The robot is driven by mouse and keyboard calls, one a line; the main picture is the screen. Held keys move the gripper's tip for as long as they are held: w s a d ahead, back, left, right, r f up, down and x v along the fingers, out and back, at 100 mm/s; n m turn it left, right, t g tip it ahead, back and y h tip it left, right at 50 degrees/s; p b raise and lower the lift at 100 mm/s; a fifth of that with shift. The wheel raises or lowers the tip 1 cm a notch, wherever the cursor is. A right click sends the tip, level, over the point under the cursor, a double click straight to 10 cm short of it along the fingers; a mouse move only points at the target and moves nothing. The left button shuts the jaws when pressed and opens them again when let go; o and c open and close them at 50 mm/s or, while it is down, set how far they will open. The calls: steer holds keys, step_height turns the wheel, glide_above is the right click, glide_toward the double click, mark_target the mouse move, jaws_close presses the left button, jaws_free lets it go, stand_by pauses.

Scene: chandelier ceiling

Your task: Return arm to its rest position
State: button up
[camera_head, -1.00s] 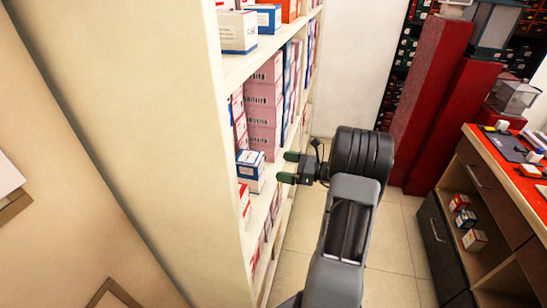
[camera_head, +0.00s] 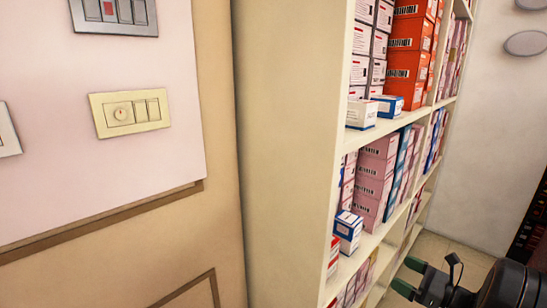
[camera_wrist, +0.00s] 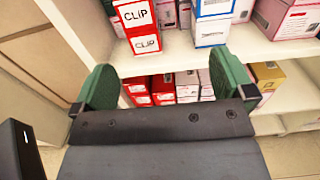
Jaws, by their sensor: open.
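My gripper (camera_head: 409,276) is at the lower right of the head view, in front of the shelf unit (camera_head: 290,150). Its two green fingers are apart with nothing between them. In the wrist view the open fingers (camera_wrist: 165,84) frame the shelf edge and the boxes beyond. My arm is extended toward the shelf; most of it is outside the head view. A small blue-and-white box (camera_head: 347,230) stands on the middle shelf, left of the gripper and apart from it.
Pink boxes (camera_head: 376,180) are stacked on the middle shelf and orange boxes (camera_head: 405,60) above. In the wrist view, red boxes (camera_wrist: 138,24) stand on the shelf ahead. A wall with switches (camera_head: 130,112) is at the left. Some floor (camera_head: 440,248) shows beside the shelf.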

steer(key=s+a+f+n+g+h+p, duration=0.2)
steer(key=s+a+f+n+g+h, duration=0.3)
steer(key=s+a+n+g, duration=0.6)
steer(key=s+a+r+n+h+p, duration=0.2)
steer(key=a+r+n+h, duration=0.1)
steer(key=r+n, duration=0.4)
steer(key=s+a+r+n+t+h+p, duration=0.1)
steer(key=s+a+r+n+h+p, duration=0.1)
steer(key=a+r+n, duration=0.4)
steer(key=s+r+n+h, duration=0.1)
steer(key=r+n+h, duration=0.1)
steer(key=n, duration=0.1)
steer(key=shift+s+a+t+h, duration=0.15)
steer(key=shift+s+t+h, duration=0.05)
steer(key=shift+t+h, duration=0.1)
